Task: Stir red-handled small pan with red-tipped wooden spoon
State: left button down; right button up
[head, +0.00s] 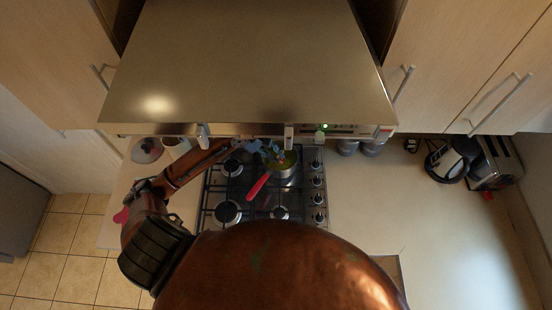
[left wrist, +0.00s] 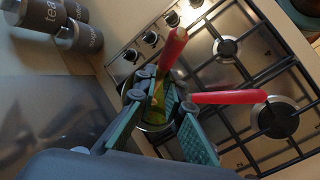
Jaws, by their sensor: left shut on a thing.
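The small pan (head: 285,172) with a red handle (head: 258,185) stands on the right rear part of the hob. In the left wrist view its red handle (left wrist: 230,97) points right, and yellowish-green contents show inside. My left gripper (head: 268,151) is over the pan. In the left wrist view its teal fingers (left wrist: 162,95) are closed around the red-tipped wooden spoon (left wrist: 173,48), red end up. The fingers hide the spoon's lower end, so I cannot tell how deep it reaches. My right gripper is not in view.
The gas hob (head: 230,190) has black grates and a row of knobs (head: 318,182) at its right. A range hood (head: 250,65) hangs above. A lid (head: 147,150) lies on the left counter. Canisters (head: 372,149), a kettle (head: 447,162) and a toaster (head: 494,163) stand right; the right counter's middle is clear.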

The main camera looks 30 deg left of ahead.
pick_arm(q)
notch_tip(320, 180, up, 7)
dwell(0.5)
dwell(0.4)
